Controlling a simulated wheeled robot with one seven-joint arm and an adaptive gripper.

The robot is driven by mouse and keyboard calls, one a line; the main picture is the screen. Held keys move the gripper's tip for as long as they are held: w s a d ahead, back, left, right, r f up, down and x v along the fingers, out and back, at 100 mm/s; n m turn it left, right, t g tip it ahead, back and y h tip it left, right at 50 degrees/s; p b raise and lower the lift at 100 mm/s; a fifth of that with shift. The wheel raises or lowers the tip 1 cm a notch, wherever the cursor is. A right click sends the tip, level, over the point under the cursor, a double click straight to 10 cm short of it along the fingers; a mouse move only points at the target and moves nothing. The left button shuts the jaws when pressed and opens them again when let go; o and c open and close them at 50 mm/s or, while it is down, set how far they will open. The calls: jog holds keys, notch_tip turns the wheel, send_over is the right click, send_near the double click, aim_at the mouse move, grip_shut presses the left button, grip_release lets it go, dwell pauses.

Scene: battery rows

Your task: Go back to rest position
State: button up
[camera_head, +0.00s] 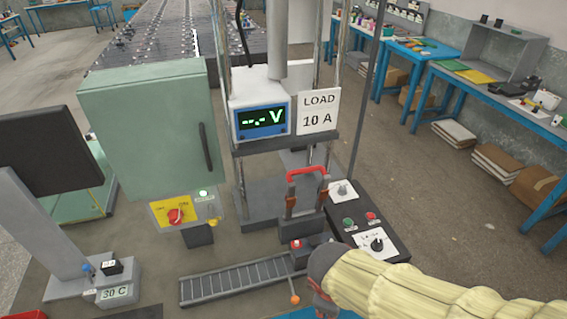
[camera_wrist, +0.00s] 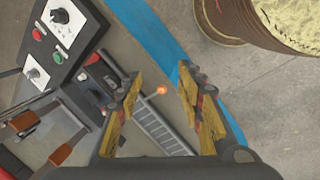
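My gripper (camera_wrist: 160,100) shows in the wrist view with its two yellow-padded fingers spread apart and nothing between them. It hangs above the floor and the grey roller track (camera_wrist: 158,128). In the head view my arm, in a pale yellow sleeve, comes in from the lower right, and the gripper's fingers are mostly hidden at the bottom edge. The roller track (camera_head: 235,279) lies to the left of the arm's end. A small orange ball knob (camera_head: 295,299) is close to it, and the knob (camera_wrist: 161,90) appears between the fingers in the wrist view, farther below.
The test stand has a red handle (camera_head: 306,172), a voltmeter (camera_head: 262,120) reading dashes, and a control box (camera_head: 376,240) close to my arm. A green cabinet (camera_head: 150,125) stands left. Blue workbenches (camera_head: 500,98) line the right, with open floor before them.

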jog(key=s+d+r+m+t, duration=0.1)
jog(key=d+r+m, duration=0.3)
jog(key=r+m, duration=0.2)
jog(key=s+d+r+m+t+y, duration=0.1)
jog(key=d+r+m+t, duration=0.1)
jog(key=r+m, duration=0.5)
notch_tip(320, 180, up, 3)
jog(key=shift+s+d+m+y, duration=0.3)
jog(key=shift+s+d, duration=0.05)
jog(key=shift+d, duration=0.55)
jog(key=shift+o, duration=0.2)
